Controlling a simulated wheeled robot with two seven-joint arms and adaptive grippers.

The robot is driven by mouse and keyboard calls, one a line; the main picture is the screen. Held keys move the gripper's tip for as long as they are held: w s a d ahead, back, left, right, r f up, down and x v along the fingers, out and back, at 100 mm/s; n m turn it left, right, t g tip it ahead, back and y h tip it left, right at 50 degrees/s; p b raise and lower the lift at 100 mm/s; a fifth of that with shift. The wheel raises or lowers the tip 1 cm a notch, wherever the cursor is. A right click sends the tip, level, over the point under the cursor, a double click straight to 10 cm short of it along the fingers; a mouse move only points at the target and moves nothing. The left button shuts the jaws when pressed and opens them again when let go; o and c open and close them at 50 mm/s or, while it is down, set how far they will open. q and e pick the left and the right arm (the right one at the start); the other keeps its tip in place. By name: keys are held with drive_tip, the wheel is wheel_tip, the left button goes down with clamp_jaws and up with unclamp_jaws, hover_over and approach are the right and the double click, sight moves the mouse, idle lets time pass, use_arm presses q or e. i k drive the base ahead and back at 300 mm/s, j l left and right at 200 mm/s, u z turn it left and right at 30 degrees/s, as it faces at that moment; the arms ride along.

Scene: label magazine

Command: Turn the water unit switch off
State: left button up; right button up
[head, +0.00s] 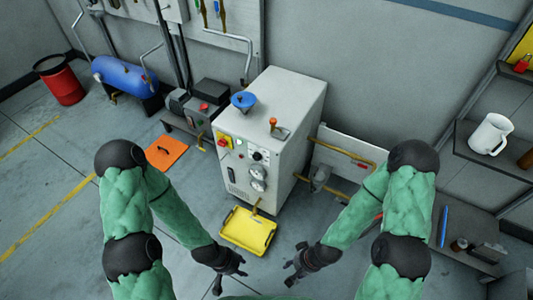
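The water unit appears to be the pale grey cabinet (290,109) standing on the floor in the middle of the head view. My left gripper (231,280) is open and empty, low in front of the cabinet. My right gripper (293,265) is open and empty to its right. Both are apart from the cabinet.
A yellow tray (268,226) lies on the floor before the cabinet. An orange-handled valve (273,124) and blue funnel (243,100) are on top. A pump (205,100), blue tank (124,75) and red bin (62,84) stand left. Shelves with a white mug (490,134) are right.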

sight(222, 142)
drive_tip(key=k, duration=0.8)
drive_tip(key=k+z, duration=0.15)
drive_tip(key=z, duration=0.3)
drive_tip(key=k+z, duration=0.15)
drive_tip(key=z, duration=0.3)
drive_tip(key=k+l+z, duration=0.15)
drive_tip(key=z, duration=0.3)
drive_tip(key=j+z, duration=0.4)
drive_tip(key=j, duration=0.7)
drive_tip(key=j+z, duration=0.45)
drive_tip(key=j, duration=0.65)
drive_tip(key=k+j, duration=0.1)
drive_tip(key=j, duration=0.55)
drive_tip(key=k+j, duration=0.1)
drive_tip(key=j, duration=1.2)
drive_tip(key=k+j, duration=0.15)
drive_tip(key=j, duration=0.5)
drive_tip(key=k+j, duration=0.1)
drive_tip(key=j, duration=0.5)
drive_tip(key=k+j, duration=0.1)
drive_tip(key=j, duration=0.55)
